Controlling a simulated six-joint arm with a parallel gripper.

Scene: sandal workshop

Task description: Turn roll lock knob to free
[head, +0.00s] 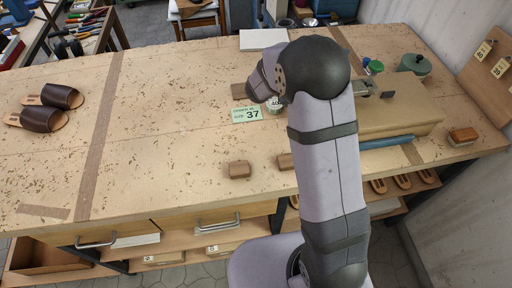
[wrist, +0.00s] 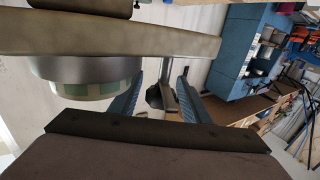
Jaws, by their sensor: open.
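In the wrist view my gripper (wrist: 160,82) shows two blue ribbed fingers, set apart. A small dark knob (wrist: 154,97) shows in the gap between them, next to a grey metal post. I cannot tell whether either finger touches it. A broad beige bar (wrist: 120,38) crosses the view beyond the fingers. In the head view my arm covers most of the area around the gripper. The knob cannot be made out there.
A green size card (head: 247,115) and a round tin (head: 275,106) lie left of my arm. A blue-green rod (head: 388,142) lies before the tan block. A brush (head: 462,136) and a green pot (head: 415,65) are at right. Brown sandals (head: 48,107) lie far left; the table between is mostly clear.

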